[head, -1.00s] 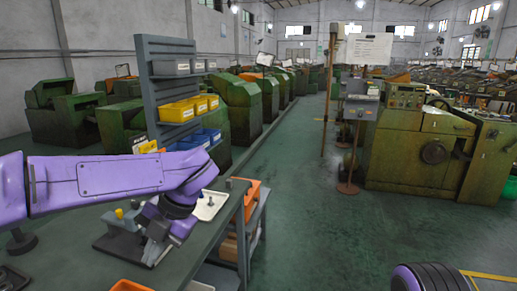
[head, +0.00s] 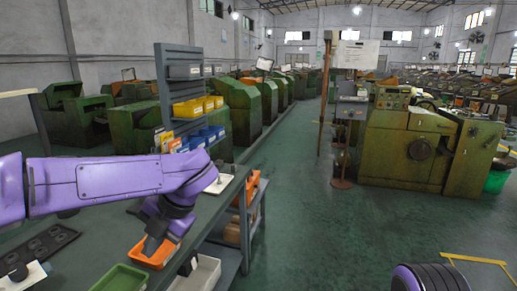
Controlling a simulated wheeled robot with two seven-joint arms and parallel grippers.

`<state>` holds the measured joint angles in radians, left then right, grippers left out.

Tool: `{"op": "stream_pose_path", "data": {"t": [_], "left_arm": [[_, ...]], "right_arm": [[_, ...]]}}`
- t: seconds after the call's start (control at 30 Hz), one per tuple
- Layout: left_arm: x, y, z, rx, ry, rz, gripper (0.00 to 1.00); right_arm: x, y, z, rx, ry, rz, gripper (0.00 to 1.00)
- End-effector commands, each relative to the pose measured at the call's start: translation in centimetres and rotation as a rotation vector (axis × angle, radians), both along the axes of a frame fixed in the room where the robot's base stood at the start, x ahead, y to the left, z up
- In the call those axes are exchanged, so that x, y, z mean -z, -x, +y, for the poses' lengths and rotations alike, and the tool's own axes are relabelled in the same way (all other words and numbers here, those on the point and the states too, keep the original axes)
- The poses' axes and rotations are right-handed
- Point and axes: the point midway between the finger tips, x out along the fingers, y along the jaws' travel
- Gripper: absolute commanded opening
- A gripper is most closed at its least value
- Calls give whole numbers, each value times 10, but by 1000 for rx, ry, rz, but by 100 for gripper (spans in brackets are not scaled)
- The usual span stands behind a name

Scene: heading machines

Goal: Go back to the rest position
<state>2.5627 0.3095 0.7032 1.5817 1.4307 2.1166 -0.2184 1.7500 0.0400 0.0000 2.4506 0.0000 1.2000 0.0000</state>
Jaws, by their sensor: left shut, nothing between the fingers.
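My left arm comes in from the left over the grey-green workbench (head: 100,225). Its gripper (head: 150,250) points down, shut and empty, in front of or above an orange bin (head: 160,257) on the bench. It hides part of that bin, and I cannot tell whether they touch. Only a rounded purple and black part of my right arm (head: 430,278) shows at the bottom right. My right gripper is out of the picture.
A green bin (head: 121,279) and a white bin (head: 200,272) are near the front. A dark plate (head: 38,248) lies at left. A grey rack (head: 180,75) holds yellow and blue bins. Green machines (head: 430,148) stand at right. The floor (head: 320,225) between is open.

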Motion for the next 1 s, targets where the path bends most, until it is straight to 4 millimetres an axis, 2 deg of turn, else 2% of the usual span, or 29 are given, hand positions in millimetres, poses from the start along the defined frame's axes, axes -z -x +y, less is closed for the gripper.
{"op": "stream_pose_path", "data": {"t": [0.23, 0.37, 0.5, 0.57, 0.63, 0.77, 0.8, 0.87, 0.9, 0.97, 1.0], "left_arm": [[11, -32, 27, 189, -197, -128, 0], [36, -53, 44, 375, -365, -161, 0], [85, -68, 54, 649, -537, -129, 0], [111, -69, 56, 779, -590, -97, 0], [148, -65, 55, 946, -638, -44, 0], [228, -36, 50, 1284, -662, 92, 0], [252, -21, 49, 1385, -652, 139, 0], [286, 3, 47, 1522, -624, 205, 0], [307, 22, 47, 1605, -598, 251, 0], [337, 53, 47, 1728, -550, 322, 0], [355, 76, 48, 1804, -511, 370, 0]], "right_arm": [[0, -1, 0, 0, 0, -1, 43], [1, 0, 0, 0, 1, -1, 43], [3, 0, 0, 0, 1, -1, 43], [4, 0, 0, 0, 1, -1, 43], [5, 0, 0, 0, 1, -1, 43], [8, 0, 0, 0, 1, -1, 43], [8, 0, 0, 0, 1, -1, 43], [9, 0, 0, 0, 1, -1, 43], [10, 0, 0, 0, 1, -1, 43], [11, 0, 0, 0, 0, 0, 43], [12, 0, 0, 0, 0, 0, 43]]}}
